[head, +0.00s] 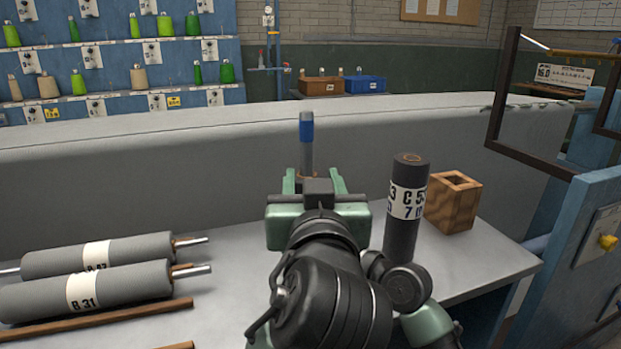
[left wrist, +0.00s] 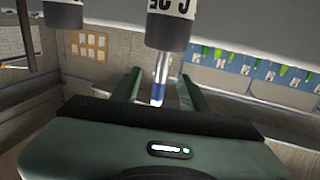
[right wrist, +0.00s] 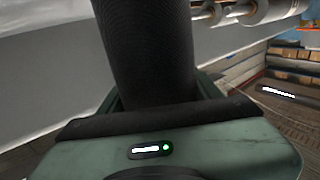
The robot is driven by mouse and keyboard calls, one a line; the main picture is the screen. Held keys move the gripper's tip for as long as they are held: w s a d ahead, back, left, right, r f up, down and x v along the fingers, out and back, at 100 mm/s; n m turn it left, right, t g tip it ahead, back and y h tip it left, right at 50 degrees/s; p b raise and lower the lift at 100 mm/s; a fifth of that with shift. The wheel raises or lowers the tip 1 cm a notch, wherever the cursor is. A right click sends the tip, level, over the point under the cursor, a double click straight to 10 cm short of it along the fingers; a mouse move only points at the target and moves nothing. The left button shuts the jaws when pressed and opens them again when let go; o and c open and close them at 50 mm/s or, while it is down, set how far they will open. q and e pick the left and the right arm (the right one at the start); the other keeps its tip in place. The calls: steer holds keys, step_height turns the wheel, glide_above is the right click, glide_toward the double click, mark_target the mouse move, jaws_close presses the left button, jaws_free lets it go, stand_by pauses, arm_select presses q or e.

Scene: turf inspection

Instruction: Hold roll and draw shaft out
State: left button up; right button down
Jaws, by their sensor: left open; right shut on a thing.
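A metal shaft (head: 307,132) with a blue band stands upright behind my left gripper (head: 313,176). In the left wrist view the shaft (left wrist: 158,90) sticks out of the end of a dark, labelled roll (left wrist: 168,30) and shows between the open fingers; whether they touch it I cannot tell. That roll is hidden behind my left gripper and arm in the head view. In the right wrist view my right gripper (right wrist: 160,90) is shut around the dark ribbed roll (right wrist: 148,45). My right gripper does not show clearly in the head view.
A dark roll labelled C 53 (head: 403,230) stands upright on the grey table (head: 490,255), beside a wooden square box (head: 453,202). Two grey rolls (head: 120,253) with shafts lie at left. A blue frame (head: 590,240) stands at right.

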mark_target(305, 152)
arm_select(q)
steer(key=w, duration=0.8)
steer(key=w+a, duration=0.1)
steer(key=w, duration=0.3)
jaws_close()
steer(key=shift+f, duration=0.1)
stand_by(1.0)
stand_by(0.4)
